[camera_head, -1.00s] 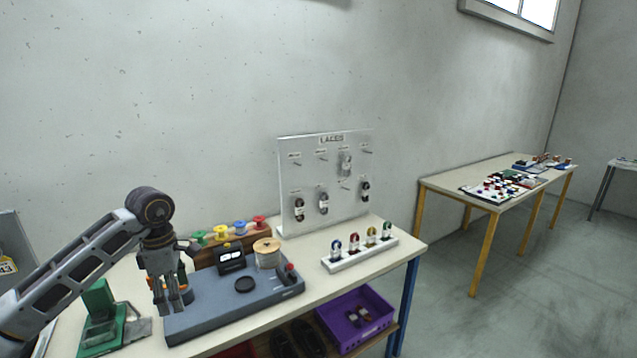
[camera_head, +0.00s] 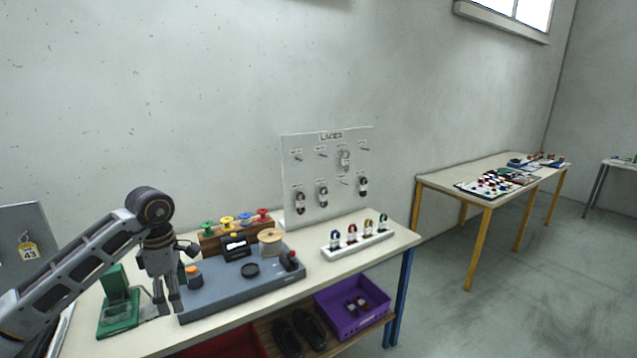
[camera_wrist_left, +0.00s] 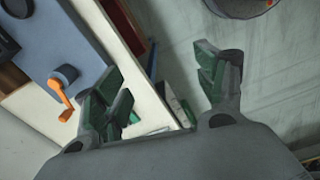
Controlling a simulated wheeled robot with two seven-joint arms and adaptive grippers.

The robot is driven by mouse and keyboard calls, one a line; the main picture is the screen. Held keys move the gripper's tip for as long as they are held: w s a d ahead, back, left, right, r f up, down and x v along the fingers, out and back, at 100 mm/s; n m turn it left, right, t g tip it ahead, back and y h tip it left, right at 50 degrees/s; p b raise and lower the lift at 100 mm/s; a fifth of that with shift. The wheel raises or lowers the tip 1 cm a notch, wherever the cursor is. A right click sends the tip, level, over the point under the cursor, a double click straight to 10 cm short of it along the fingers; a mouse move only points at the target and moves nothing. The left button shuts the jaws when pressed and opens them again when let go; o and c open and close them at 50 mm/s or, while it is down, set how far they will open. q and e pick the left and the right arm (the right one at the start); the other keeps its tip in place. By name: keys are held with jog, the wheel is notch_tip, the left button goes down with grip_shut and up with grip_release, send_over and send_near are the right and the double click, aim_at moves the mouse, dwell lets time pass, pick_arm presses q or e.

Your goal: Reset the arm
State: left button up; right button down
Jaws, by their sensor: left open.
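My left arm comes in from the left in the head view. My left gripper (camera_head: 168,300) hangs pointing down in front of the left end of a grey-blue machine base (camera_head: 215,303) on the table. In the left wrist view its two fingers (camera_wrist_left: 162,92) are spread apart with nothing between them. An orange-topped crank or knob (camera_head: 193,271) on the machine is right beside the gripper; it also shows in the left wrist view (camera_wrist_left: 60,92). My right gripper is in neither view.
A green stand (camera_head: 118,310) is left of the gripper. Colored spools (camera_head: 226,223), a lace board (camera_head: 325,175) and a white lace rack (camera_head: 357,246) stand to the right. A purple crate (camera_head: 350,308) and dark shoes (camera_head: 300,332) are on the lower shelf.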

pick_arm(q)
jog(key=w+d+f+n+t+h, duration=0.1)
jog(key=w+d+f+n+h, duration=0.2)
jog(key=d+f+n+h, duration=0.35)
jog(key=w+d+f+n+t+h, duration=0.1)
jog(key=w+d+f+n+h, duration=0.2)
jog(key=d+f+h, duration=0.55)
jog(key=a+f+n+t+y, duration=0.25)
jog(key=f+n+t, duration=0.25)
jog(key=f+n, duration=0.65)
jog(key=a+f+n+t+y, duration=0.2)
jog(key=f+n+t+y, duration=0.3)
jog(key=f+n, duration=0.7)
jog(key=s+a+f+n+g+y, duration=0.2)
jog(key=s+a+f+n+y, duration=0.15)
jog(key=s+f, duration=0.85)
jog(key=s+a+f+n+g+y, duration=0.15)
jog(key=s+f+n, duration=0.35)
jog(key=s+f, duration=0.75)
jog(key=s+f+n+g, duration=0.2)
jog(key=s+f, duration=0.2)
jog(key=s, duration=0.6)
jog(key=s+d+f+n+g+y, duration=0.1)
jog(key=s+f, duration=0.4)
jog(key=s, duration=0.5)
jog(key=s+d+f+n+g+y, duration=0.1)
jog(key=s+f+n+g, duration=0.2)
jog(key=s, duration=0.7)
jog(key=shift+f+g, duration=0.75)
jog(key=shift+f, duration=0.1)
